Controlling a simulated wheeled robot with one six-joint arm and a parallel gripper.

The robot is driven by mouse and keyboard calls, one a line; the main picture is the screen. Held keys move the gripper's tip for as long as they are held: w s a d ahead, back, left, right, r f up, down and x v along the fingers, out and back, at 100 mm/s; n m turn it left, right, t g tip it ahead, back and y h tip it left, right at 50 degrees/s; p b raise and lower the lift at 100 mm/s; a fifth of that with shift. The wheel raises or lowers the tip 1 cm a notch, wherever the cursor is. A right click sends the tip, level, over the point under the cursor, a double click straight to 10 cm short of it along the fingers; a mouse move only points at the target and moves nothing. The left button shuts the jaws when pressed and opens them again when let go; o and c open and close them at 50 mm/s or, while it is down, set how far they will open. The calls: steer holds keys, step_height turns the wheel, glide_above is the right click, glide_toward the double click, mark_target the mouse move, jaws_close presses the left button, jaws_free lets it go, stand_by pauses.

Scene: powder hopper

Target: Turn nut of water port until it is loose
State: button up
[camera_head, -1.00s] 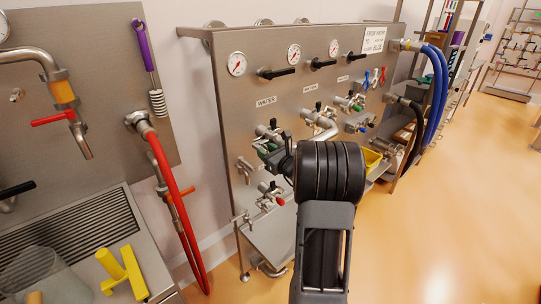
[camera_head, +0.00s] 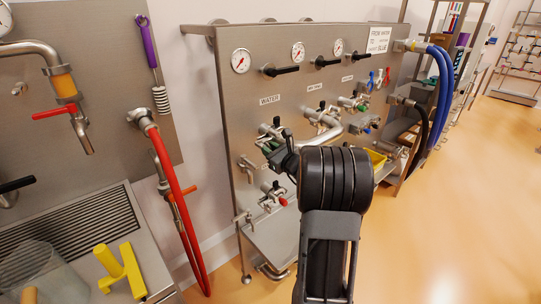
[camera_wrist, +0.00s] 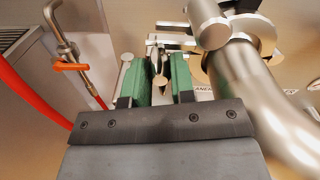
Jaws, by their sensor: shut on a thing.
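The WATER label (camera_head: 270,99) is on the steel panel, above the water port (camera_head: 270,131) with its metal fittings. My gripper (camera_head: 272,148) is at this port in the head view, its green-padded fingers partly hidden by my black wrist. In the wrist view, the two green fingers of my gripper (camera_wrist: 163,80) are close together, one on each side of a small metal part, the nut (camera_wrist: 161,66). They are shut on it. Its threads are not visible, so I cannot tell how loose it is.
A thick curved steel pipe (camera_wrist: 250,95) passes close to the right of my fingers. Valves with a red knob (camera_head: 282,201) sit below. A red hose (camera_head: 172,190) hangs at left. Blue hoses (camera_head: 442,95) are at the far right. The orange floor at right is clear.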

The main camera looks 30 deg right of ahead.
steer(key=n+b, duration=0.1)
steer(key=b, duration=0.1)
steer(key=n+b, duration=0.2)
steer(key=b, duration=0.1)
steer(key=n+b, duration=0.1)
steer(key=b, duration=0.1)
steer(key=shift+f+n+b, duration=0.3)
steer(key=shift+n+b, duration=0.05)
steer(key=shift+n, duration=0.05)
steer(key=shift+r+n+b, duration=0.2)
steer(key=shift+n+b, duration=0.3)
steer(key=shift+b, duration=0.15)
steer(key=shift+f+b, duration=0.1)
steer(key=shift+b, duration=0.4)
steer(key=shift+f+n+b, duration=0.15)
steer(key=shift+n+b, duration=0.65)
steer(key=shift+b, duration=0.3)
steer(key=n+b, duration=0.4)
steer(key=b, duration=0.3)
steer(key=shift+r+n+b, duration=0.25)
steer(key=shift+n+b, duration=0.35)
steer(key=shift+n, duration=0.3)
